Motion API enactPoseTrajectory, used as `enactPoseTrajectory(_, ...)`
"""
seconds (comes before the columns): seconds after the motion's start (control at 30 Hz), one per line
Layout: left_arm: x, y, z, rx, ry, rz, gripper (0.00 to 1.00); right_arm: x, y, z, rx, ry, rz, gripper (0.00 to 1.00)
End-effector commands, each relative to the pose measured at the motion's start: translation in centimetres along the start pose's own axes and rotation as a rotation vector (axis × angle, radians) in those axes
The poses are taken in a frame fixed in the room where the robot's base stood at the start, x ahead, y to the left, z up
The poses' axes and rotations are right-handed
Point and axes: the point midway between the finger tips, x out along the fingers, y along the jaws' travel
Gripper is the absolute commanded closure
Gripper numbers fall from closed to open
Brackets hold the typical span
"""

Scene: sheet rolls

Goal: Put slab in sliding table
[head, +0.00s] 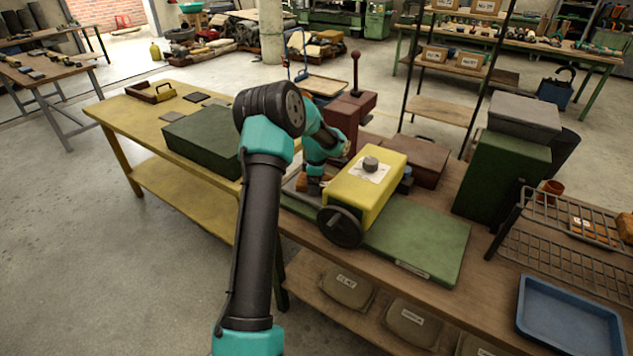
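The long green flat bed (425,240), which looks like the sliding table, runs under the yellow roller housing (365,190) with its black handwheel (340,227). My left arm reaches over from the front, and its gripper (313,184) points down at the left side of the yellow housing, low over the bed's left end. A small orange-brown piece (302,181) shows beside the fingers; it may be the slab, and I cannot tell whether it is held. The fingers are too small and partly hidden to judge. My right gripper is not in view.
A dark green box (203,140) sits on the yellow table at left. A dark red press (350,110) and brown block (415,160) stand behind the roller. At right are a green cabinet (500,175), a wire rack (570,255) with orange pieces, and a blue tray (568,318).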

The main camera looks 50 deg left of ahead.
Motion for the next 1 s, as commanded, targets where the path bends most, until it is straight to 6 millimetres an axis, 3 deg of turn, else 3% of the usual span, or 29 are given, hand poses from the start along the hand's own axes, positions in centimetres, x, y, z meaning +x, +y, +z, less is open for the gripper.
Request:
enactPoseTrajectory(0.13, 0.1, 0.0, 0.0, 0.0, 0.0, 0.0, 0.0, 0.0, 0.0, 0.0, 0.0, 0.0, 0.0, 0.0)
enactPoseTrajectory(0.37, 0.0, 0.0, 0.0, 0.0, 0.0, 0.0, 0.0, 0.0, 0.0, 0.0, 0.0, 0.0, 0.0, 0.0)
enactPoseTrajectory(0.57, -1.2, 0.0, 0.0, 0.0, 0.0, 0.002, 0.0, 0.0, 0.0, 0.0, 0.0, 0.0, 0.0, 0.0)
enactPoseTrajectory(1.0, -8.8, 0.0, 0.0, -0.001, 0.0, 0.003, 0.0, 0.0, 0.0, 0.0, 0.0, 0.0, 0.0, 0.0)
